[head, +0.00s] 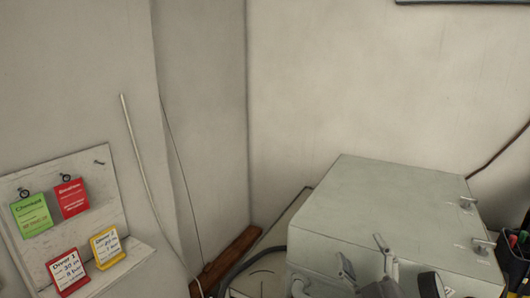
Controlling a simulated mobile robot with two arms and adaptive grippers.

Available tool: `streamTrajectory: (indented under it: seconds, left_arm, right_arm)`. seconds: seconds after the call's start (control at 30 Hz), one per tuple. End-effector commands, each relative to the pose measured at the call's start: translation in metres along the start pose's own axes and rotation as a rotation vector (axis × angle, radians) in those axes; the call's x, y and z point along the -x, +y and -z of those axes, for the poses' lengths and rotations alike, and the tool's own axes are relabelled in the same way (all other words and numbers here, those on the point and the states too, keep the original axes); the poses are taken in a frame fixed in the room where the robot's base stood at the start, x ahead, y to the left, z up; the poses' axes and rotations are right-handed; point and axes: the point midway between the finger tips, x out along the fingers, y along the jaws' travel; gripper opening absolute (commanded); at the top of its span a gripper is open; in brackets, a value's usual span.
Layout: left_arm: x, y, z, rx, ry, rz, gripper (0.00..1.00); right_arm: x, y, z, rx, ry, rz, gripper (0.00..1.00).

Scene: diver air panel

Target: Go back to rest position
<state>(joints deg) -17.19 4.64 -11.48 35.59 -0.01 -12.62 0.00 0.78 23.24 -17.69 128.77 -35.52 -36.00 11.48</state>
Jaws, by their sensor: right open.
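My right gripper (364,257) shows at the bottom edge, right of centre, in the head view. Its two fingers stand apart with a gap between them, and nothing shows held in it. It is in front of a pale grey-green metal box (385,205) and covers part of its front. Whether the gripper touches the box cannot be told. The rest of my right arm is mostly cut off by the bottom edge. My left gripper is not in view.
A white board (85,165) at left carries a green tag (31,216) and a red tag (71,197) on hooks. A red-framed card (68,271) and a yellow-framed card (107,247) stand on its ledge. A black pen holder (513,262) is right of the box.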

Motion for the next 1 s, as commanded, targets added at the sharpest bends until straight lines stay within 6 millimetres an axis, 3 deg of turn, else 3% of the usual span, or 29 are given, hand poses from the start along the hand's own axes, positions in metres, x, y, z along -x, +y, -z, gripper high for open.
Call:
streamTrajectory:
  seconds: [0.03, 0.1, 0.2, 0.3, 0.5, 0.7, 1.0]
  left_arm:
    - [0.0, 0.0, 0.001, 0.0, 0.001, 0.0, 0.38]
    - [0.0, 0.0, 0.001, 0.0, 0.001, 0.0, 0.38]
    - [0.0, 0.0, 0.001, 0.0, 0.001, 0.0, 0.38]
    - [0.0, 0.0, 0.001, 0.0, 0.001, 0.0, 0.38]
    - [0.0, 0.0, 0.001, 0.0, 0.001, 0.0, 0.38]
    - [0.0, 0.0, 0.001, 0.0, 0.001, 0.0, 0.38]
    - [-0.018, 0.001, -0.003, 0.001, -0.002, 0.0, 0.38]
  right_arm:
    - [0.018, -0.014, -0.033, -0.069, -0.137, 0.033, 0.68]
    - [0.047, -0.033, -0.075, -0.145, -0.321, 0.084, 0.68]
    - [0.097, -0.064, -0.123, -0.235, -0.567, 0.171, 0.68]
    - [0.151, -0.091, -0.155, -0.303, -0.778, 0.265, 0.68]
    - [0.244, -0.129, -0.181, -0.39, -1.081, 0.435, 0.68]
    - [0.323, -0.152, -0.181, -0.451, -1.301, 0.593, 0.68]
    - [0.324, -0.219, -0.259, -0.439, -1.336, 0.613, 0.68]
